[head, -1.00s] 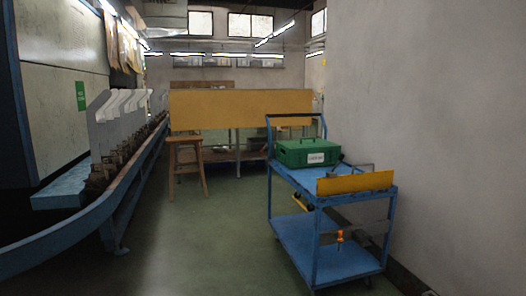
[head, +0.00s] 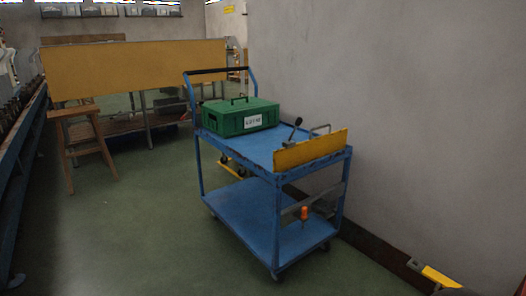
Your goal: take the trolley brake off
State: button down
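The blue two-shelf trolley (head: 262,229) stands on the green floor beside the wall, seen from its near end. A lever with a black knob (head: 297,123) rises from its top deck behind a yellow plate (head: 311,151). A small orange handle (head: 304,213) shows at the near end, above the lower shelf, next to a grey bar. A yellow part (head: 231,168) shows under the top deck. I cannot tell which of these is the brake, or whether it is on. My gripper is not in view.
A green labelled box (head: 240,117) sits on the trolley's top deck. The wall (head: 400,130) is close on the right. A yellow and grey piece (head: 438,277) lies low by the wall. A wooden stool (head: 82,150) stands at left. The floor before the trolley is clear.

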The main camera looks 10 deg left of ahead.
aim_at(189, 111)
jog(key=i+j, duration=0.6)
jog(key=j, duration=0.25)
jog(key=i+j+u, duration=0.15)
jog(key=i+j, duration=0.4)
jog(key=j, duration=0.3)
jog(key=i+j, duration=0.6)
jog(key=j, duration=0.2)
jog(key=i+j+u, duration=0.15)
jog(key=i+j, duration=0.5)
jog(key=j, duration=0.15)
